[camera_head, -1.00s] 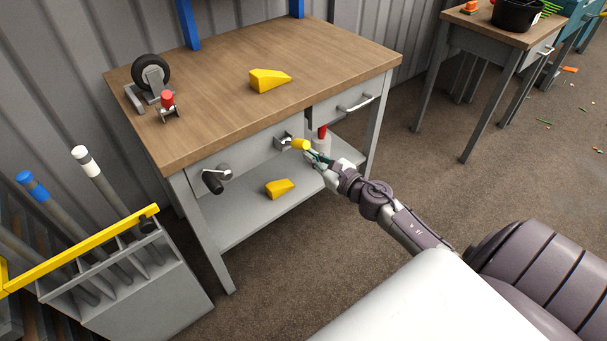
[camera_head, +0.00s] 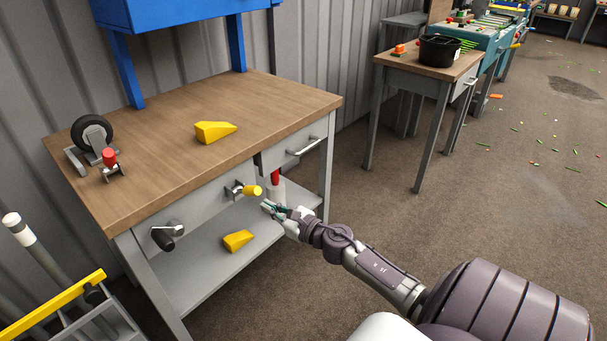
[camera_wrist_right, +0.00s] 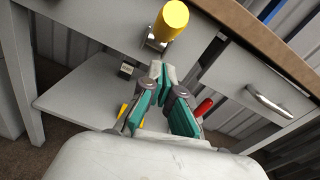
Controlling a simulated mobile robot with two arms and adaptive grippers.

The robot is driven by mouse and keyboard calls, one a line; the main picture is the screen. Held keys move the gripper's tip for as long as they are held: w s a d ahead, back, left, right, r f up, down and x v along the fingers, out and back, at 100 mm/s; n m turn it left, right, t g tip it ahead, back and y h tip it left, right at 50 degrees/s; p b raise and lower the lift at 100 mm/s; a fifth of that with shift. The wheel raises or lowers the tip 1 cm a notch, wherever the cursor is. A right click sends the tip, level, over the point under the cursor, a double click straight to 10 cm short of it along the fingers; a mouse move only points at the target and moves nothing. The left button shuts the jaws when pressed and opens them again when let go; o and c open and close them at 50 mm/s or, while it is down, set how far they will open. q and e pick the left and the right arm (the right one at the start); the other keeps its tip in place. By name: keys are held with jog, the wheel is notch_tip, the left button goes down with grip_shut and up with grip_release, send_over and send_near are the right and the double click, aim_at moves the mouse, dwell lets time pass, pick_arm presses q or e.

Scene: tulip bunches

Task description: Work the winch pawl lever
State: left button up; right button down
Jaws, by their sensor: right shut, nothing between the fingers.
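A lever with a yellow cylindrical handle (camera_head: 252,190) sticks out from a metal bracket on the front of the workbench (camera_head: 185,201). In the right wrist view the yellow handle (camera_wrist_right: 172,20) is at the top, just beyond my fingers. My right gripper (camera_head: 266,206) is just below and to the right of the handle, apart from it. In the right wrist view its teal-padded fingers (camera_wrist_right: 160,68) meet at the tips and are empty. My left gripper is out of view.
A drawer handle (camera_head: 304,147) is to the right. A red-topped object (camera_head: 275,178) stands behind my gripper. Yellow wedges lie on the bench top (camera_head: 214,132) and lower shelf (camera_head: 238,240). Open floor lies right.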

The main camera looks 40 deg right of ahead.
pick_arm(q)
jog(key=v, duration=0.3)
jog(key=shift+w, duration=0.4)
pick_arm(e)
jog(key=s+d+r, duration=0.1)
jog(key=s, duration=0.9)
jog(key=shift+s+d, duration=0.15)
jog(key=shift+d, duration=0.15)
jog(key=shift+r, duration=0.1)
